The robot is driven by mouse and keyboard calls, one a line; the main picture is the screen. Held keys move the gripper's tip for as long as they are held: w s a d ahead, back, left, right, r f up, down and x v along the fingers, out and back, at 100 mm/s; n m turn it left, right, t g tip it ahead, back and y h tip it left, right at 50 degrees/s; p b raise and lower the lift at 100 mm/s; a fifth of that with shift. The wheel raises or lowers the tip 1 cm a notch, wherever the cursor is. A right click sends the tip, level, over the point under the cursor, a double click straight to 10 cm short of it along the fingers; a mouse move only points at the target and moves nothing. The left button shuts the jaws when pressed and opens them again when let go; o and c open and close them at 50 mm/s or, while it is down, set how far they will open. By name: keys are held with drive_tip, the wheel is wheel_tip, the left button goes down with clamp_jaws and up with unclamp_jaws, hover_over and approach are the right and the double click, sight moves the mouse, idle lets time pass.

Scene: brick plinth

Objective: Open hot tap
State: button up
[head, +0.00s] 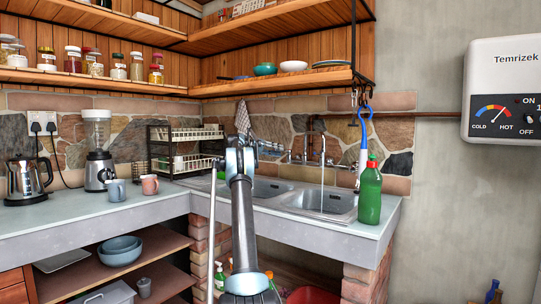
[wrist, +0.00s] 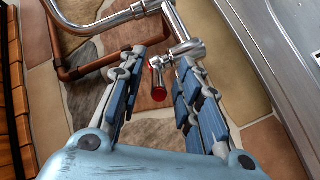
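The hot tap handle (wrist: 158,80), a small chrome lever with a red end, shows in the wrist view between the fingertips of my gripper (wrist: 160,60). The fingers are apart on either side of it, and I see no clear contact. The chrome tap pipe (wrist: 110,18) curves across the top of that view. In the head view my gripper (head: 272,150) reaches toward the wall tap (head: 322,150) above the sink. A thin vertical line drops from the spout into the basin; I cannot tell if it is water. The hot handle is hard to make out there.
A double metal sink (head: 312,200) lies below the tap. A green bottle (head: 370,193) and a blue-handled brush (head: 364,130) are to its right. A dish rack (head: 180,150) stands left of my arm. A wooden shelf (head: 275,82) hangs above.

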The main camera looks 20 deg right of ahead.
drive_tip(key=v, duration=1.2)
idle(0.5)
